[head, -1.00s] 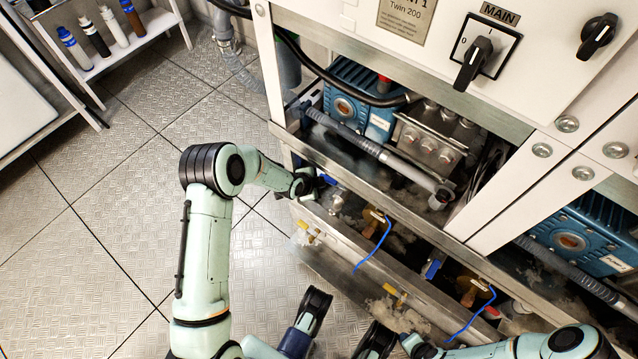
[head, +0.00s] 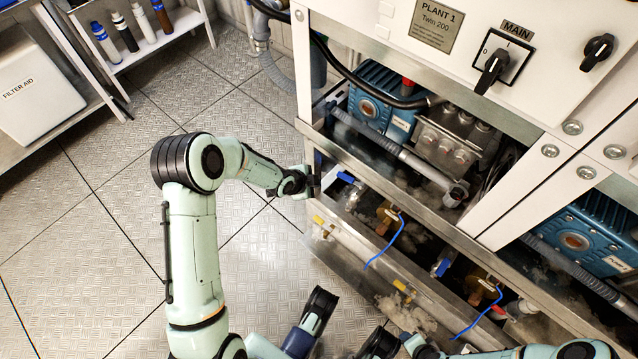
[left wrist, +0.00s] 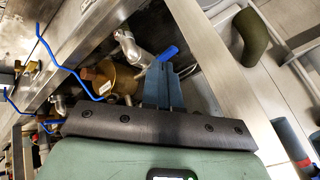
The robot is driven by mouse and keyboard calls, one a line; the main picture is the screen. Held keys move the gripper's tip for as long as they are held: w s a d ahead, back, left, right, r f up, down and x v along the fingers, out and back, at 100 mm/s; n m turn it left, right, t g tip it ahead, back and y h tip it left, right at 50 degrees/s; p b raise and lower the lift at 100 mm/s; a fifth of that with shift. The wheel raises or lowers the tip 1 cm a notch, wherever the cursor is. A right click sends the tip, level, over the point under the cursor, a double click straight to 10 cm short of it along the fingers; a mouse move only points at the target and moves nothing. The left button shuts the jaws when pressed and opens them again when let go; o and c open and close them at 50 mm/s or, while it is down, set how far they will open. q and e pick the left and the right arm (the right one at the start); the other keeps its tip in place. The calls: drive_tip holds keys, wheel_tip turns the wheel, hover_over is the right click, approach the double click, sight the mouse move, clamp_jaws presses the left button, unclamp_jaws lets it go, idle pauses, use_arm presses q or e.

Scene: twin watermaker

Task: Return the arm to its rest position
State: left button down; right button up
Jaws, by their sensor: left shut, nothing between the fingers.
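My left arm (head: 195,250) rises from the bottom left of the head view and bends right at its black elbow. My left gripper (head: 314,181) is shut and empty, at the left end of the metal frame of the plant. A blue valve handle (head: 346,178) lies just right of it, apart from it in the picture. In the left wrist view, the closed fingers (left wrist: 164,86) point toward a blue handle (left wrist: 168,53) and a brass valve (left wrist: 112,78). Part of my right arm (head: 530,351) shows at the bottom right; its gripper cannot be made out.
The plant cabinet with its MAIN switch (head: 497,65) and a blue pump (head: 384,100) stands to the right. Blue cables (head: 384,249) hang by the lower rail. A shelf with bottles (head: 144,22) and a FILTER AID box (head: 38,100) are at left. The tiled floor (head: 110,215) between is clear.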

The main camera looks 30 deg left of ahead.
use_arm(q)
drive_tip(key=shift+s, duration=0.1)
use_arm(e)
drive_tip(key=shift+s, duration=0.1)
idle(0.4)
